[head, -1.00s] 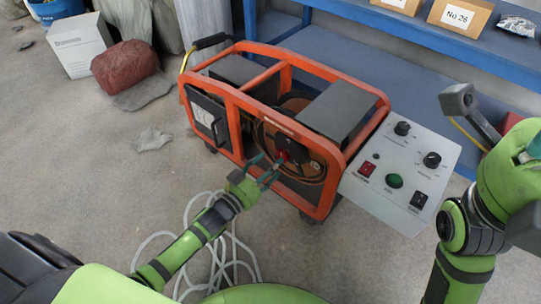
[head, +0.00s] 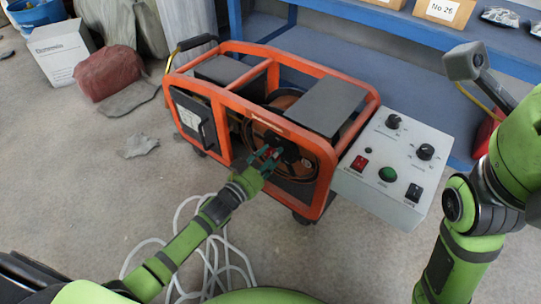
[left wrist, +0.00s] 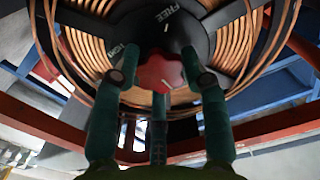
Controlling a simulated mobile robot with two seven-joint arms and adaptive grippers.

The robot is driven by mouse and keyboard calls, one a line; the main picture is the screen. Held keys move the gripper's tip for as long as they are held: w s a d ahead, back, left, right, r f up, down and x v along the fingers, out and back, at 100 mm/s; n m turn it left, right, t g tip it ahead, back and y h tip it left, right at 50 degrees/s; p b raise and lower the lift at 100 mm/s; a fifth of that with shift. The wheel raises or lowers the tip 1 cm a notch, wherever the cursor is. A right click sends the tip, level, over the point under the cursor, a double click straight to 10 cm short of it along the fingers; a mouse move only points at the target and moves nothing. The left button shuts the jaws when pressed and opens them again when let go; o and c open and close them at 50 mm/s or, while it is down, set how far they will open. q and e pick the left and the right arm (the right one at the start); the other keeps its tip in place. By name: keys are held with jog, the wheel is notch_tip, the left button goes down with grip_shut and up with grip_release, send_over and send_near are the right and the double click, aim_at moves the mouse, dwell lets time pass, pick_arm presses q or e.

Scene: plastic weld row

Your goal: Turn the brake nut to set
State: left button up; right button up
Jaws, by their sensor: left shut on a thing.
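The brake nut is a red lobed knob (left wrist: 160,72) at the middle of a black hub disc (left wrist: 150,25) in the left wrist view. The disc carries white lettering; "FREE" reads at its upper right, and a word ending in "ION" is partly hidden at the left. A short pale mark shows near the nut. My left gripper (head: 267,156) is shut on the nut, its dark green fingers on either side and one below. In the head view the fingers mostly hide the nut.
The spool of copper-coloured wire (left wrist: 245,50) sits behind the hub inside an orange tube frame (head: 322,180). A control box (head: 385,165) with knobs and switches stands at its right. A white hose (head: 205,255) lies on the floor. A blue shelf (head: 400,80) stands behind.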

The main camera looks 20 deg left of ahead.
pick_arm(q)
jog(key=shift+w+d+r+m+p, duration=0.1)
jog(key=shift+r+m+p, duration=0.35)
jog(key=shift+p, duration=0.2)
jog(key=o, duration=1.1)
jog(key=shift+o, duration=0.2)
jog(key=shift+f, duration=0.1)
jog(key=shift+f, duration=0.1)
jog(key=v, duration=1.2)
